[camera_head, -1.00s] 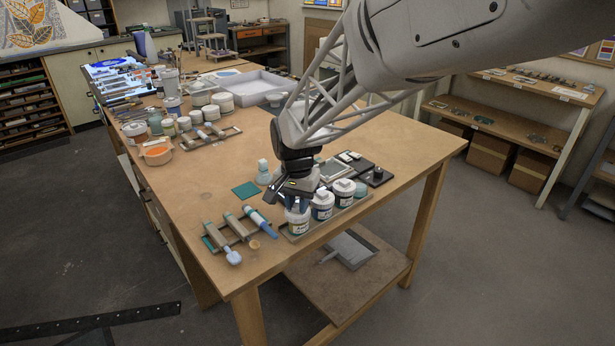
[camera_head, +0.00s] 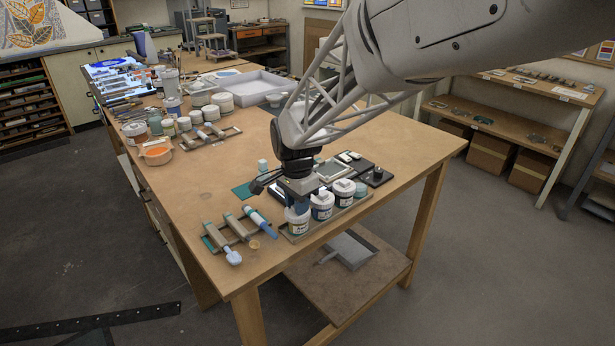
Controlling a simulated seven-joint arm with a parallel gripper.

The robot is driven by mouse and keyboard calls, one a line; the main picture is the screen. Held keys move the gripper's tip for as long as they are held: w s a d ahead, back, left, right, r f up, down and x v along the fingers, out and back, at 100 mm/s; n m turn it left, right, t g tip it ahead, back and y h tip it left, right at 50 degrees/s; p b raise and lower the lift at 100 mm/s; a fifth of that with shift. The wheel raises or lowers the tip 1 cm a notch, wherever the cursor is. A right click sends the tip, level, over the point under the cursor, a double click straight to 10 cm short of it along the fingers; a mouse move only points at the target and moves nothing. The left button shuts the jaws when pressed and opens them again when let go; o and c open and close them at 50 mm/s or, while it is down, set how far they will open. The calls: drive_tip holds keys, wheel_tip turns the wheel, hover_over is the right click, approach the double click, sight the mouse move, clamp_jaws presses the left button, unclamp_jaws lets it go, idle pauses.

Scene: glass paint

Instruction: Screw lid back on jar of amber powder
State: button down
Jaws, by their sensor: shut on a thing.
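My gripper (camera_head: 297,205) points down over the nearest jar (camera_head: 298,222), at the left end of a row in a shallow tray. It is shut at the top of this jar, around what seems to be its lid; the fingers and wrist hide most of the lid. The jar stands upright with a coloured label facing front. I cannot see the powder inside, nor tell whether the lid sits fully down on the jar.
Two similar white jars, the middle one (camera_head: 321,205) and the far one (camera_head: 344,191), stand close on the right in the tray (camera_head: 326,225). A wooden rack (camera_head: 233,232) with tubes lies left. A green square (camera_head: 243,191) lies behind. The table's front edge is near.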

drive_tip(key=c, duration=0.9)
unclamp_jaws()
drive_tip(key=c, duration=0.4)
drive_tip(key=shift+r, duration=0.1)
drive_tip(key=shift+r, duration=2.9)
